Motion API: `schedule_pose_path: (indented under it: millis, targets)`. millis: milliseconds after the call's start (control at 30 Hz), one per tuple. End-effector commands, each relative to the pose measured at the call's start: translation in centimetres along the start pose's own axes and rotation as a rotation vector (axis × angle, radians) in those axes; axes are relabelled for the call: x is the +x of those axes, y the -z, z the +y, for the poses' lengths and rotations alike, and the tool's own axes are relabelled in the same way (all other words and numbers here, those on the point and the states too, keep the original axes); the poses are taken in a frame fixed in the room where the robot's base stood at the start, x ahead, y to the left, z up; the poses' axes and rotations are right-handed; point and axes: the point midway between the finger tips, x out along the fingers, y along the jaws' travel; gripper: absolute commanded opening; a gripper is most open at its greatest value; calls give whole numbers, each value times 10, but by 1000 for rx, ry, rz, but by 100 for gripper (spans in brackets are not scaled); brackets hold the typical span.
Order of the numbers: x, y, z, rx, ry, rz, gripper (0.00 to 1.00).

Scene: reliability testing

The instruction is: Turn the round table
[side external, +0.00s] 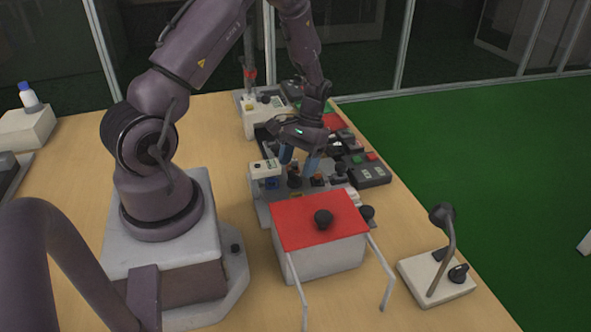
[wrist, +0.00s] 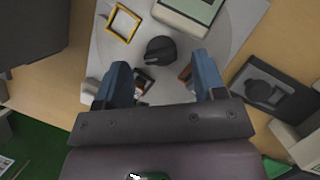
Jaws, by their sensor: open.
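The round table shows in the wrist view as a flat grey disc (wrist: 225,35) on a grey plate, with only a faint round edge visible. A black knob (wrist: 160,50) stands on it, and shows in the side view (side external: 294,181) below my gripper. My gripper (side external: 298,162) is open and points down over this grey unit. In the wrist view its two blue fingers (wrist: 160,66) are apart, one on each side of the knob's near side, with nothing held between them. Whether they touch anything is unclear. The fingers and palm hide the near part of the disc.
A yellow square frame (wrist: 122,23) and a pale box (wrist: 190,10) lie at the disc's far side. A red-topped box (side external: 300,222) with a black knob stands in front. A dark switch box (side external: 368,170) is to the right. A lamp-like stand (side external: 440,275) sits front right.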

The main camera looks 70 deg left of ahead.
Motion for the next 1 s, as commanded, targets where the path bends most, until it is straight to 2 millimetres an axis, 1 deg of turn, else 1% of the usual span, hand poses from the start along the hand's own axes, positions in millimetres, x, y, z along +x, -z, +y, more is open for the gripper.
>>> schedule_pose_path:
  millis: [33,200,500,533,567,600,667,700,800,867,1000]
  targets:
    - [8,0,0,0,-1,-3,64]
    - [20,0,0,-1,-1,0,64]
    - [22,0,0,-1,-1,2,64]
    - [22,0,0,-1,-1,2,59]
    - [22,0,0,-1,-1,2,52]
    - [22,0,0,-1,-1,1,43]
    - [22,0,0,-1,-1,1,29]
    - [22,0,0,-1,-1,1,20]
    - [22,0,0,-1,-1,1,0]
    - [21,0,0,-5,-2,1,0]
    - [21,0,-1,-86,-36,1,0]
